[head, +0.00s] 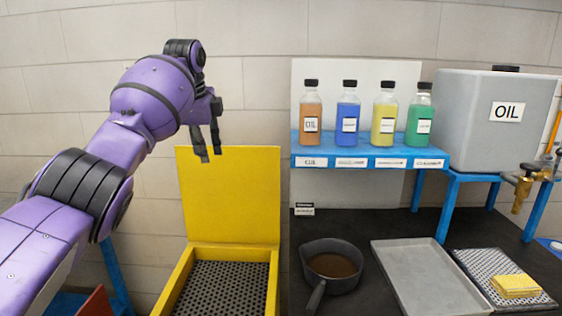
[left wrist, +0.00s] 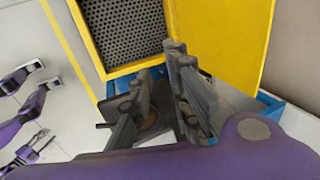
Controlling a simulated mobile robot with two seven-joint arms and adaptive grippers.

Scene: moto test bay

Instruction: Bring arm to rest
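My left arm, purple with black joint bands, reaches in from the left in the head view. Its gripper (head: 207,144) hangs in the air, fingers pointing down, in front of the upper left of the yellow box's raised lid (head: 230,195). In the left wrist view the two grey fingers (left wrist: 165,95) stand apart with a gap between them, and no held object shows. A dark pan-like shape with a brown middle (left wrist: 150,120) shows beyond the fingers, partly hidden by them.
The yellow box (head: 268,270) has a perforated floor. A saucepan (head: 332,265), grey tray (head: 428,277) and yellow sponge (head: 515,286) are on the dark bench. Several bottles (head: 348,106) stand on a blue shelf (head: 318,150) beside the OIL tank (head: 480,125). Clear wall lies above the gripper.

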